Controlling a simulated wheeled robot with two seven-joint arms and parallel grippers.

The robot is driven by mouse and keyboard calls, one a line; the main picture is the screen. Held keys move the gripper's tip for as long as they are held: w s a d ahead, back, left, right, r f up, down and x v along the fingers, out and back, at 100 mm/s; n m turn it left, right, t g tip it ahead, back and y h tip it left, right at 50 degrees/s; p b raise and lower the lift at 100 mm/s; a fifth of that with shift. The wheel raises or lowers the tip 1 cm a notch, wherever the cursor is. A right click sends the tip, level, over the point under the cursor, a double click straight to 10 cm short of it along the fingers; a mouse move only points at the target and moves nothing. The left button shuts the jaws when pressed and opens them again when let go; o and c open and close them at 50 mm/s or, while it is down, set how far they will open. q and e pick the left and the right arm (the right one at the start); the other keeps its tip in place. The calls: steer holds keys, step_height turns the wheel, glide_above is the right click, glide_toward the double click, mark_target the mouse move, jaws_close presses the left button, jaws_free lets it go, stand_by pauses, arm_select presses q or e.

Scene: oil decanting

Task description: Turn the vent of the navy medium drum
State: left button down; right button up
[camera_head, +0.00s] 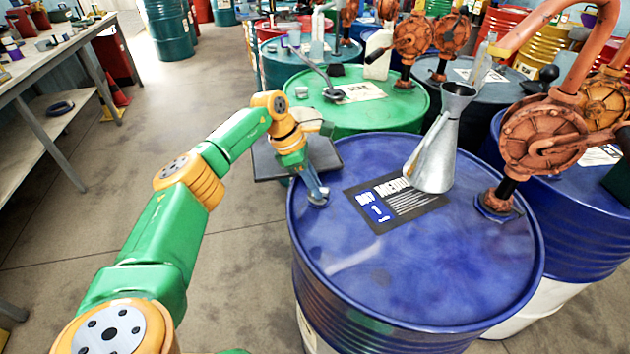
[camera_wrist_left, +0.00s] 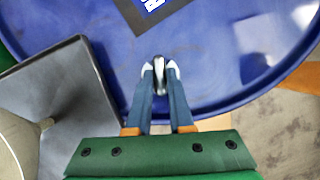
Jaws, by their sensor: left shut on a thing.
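The navy drum (camera_head: 425,275) stands upright at the front right, with a black and white label (camera_head: 392,203) on its lid. The vent (camera_head: 318,197) is a small metal fitting near the left rim of the lid. My left gripper (camera_head: 317,192) reaches down to it from the left. In the left wrist view my left gripper (camera_wrist_left: 160,72) is shut on the vent (camera_wrist_left: 158,64), with a fingertip on each side of it. The fingers partly hide the vent. My right gripper is not in view.
A metal funnel (camera_head: 434,160) stands on the lid near the label. An orange rotary pump (camera_head: 545,137) rises from the lid's right side. A green drum (camera_head: 385,106) stands behind. A grey platform (camera_head: 268,164) is left of the drum. Open floor lies left.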

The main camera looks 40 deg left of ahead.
arm_select(q)
steer(key=shift+m, duration=0.3)
stand_by(0.4)
steer(key=c, duration=0.8)
jaws_free()
steer(key=shift+a+r, duration=0.15)
steer(key=shift+r, duration=0.25)
steer(key=v, duration=0.6)
steer(key=shift+a, duration=0.1)
